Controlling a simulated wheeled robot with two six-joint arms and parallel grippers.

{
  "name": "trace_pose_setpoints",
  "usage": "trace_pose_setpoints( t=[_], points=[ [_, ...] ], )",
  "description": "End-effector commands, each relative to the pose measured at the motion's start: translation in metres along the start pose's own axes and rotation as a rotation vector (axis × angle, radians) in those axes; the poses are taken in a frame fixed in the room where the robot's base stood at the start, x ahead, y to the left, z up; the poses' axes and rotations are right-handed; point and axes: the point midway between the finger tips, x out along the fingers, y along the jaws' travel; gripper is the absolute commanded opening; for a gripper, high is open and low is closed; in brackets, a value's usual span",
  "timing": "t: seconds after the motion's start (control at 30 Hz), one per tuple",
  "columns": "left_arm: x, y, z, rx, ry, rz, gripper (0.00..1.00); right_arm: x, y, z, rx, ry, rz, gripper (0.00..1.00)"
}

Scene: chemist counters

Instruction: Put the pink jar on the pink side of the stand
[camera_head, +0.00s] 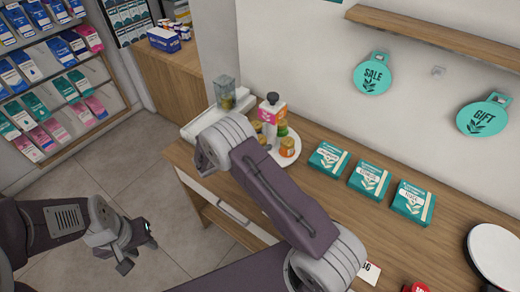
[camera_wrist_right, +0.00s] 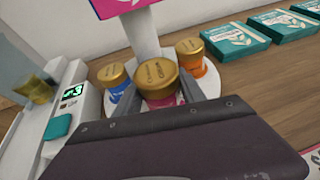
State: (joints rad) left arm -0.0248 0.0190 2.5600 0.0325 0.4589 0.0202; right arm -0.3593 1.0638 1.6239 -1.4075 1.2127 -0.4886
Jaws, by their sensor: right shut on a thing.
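The pink jar (camera_wrist_right: 158,80) has a gold lid and shows in the right wrist view between the fingers of my right gripper (camera_wrist_right: 163,96), which is shut on it. Its lower part is mostly hidden by the gripper. The stand (camera_wrist_right: 146,38) has a white post, a round white base and a pink sign face (camera_wrist_right: 118,6). The jar is in front of the post, low over or on the base; I cannot tell which. In the head view the stand's base (camera_head: 291,160) is partly behind my right arm, which hides the right gripper. My left gripper (camera_head: 137,254) is open and empty above the floor.
On the stand's base are a blue jar (camera_wrist_right: 114,82) left and an orange jar (camera_wrist_right: 190,58) right; a green one (camera_head: 282,128) shows behind. A white scale (camera_wrist_right: 66,110) is at left. Teal boxes (camera_head: 328,158) line the counter at right.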

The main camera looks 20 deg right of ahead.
Motion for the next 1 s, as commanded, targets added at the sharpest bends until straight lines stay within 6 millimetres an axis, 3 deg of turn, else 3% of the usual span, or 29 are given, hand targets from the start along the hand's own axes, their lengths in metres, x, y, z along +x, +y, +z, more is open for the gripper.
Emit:
trace_pose_setpoints(
  t=[0.1, 0.2, 0.57, 0.6, 0.67, 1.0],
  points=[
    [-0.004, 0.0, 0.0, 0.0, 0.0, 0.0, 0.36, 0.008, -0.001, -0.02, -0.006, 0.0, -0.002, 0.05],
    [-0.004, 0.0, -0.001, 0.0, 0.0, 0.0, 0.36, 0.012, -0.001, -0.028, -0.002, 0.0, -0.001, 0.05],
    [0.001, 0.0, 0.0, 0.0, 0.0, 0.0, 0.36, 0.014, -0.001, -0.034, -0.001, 0.0, 0.0, 0.05],
    [0.0, 0.0, 0.0, 0.0, 0.0, 0.0, 0.36, 0.013, -0.001, -0.033, -0.001, 0.0, 0.0, 0.55],
    [-0.001, 0.0, 0.0, 0.0, 0.0, 0.0, 0.36, 0.013, -0.001, -0.032, -0.001, 0.0, -0.001, 0.69],
    [-0.006, 0.0, -0.001, 0.0, 0.0, 0.0, 0.36, 0.011, -0.001, -0.026, -0.001, 0.0, 0.0, 0.69]
  ],
)
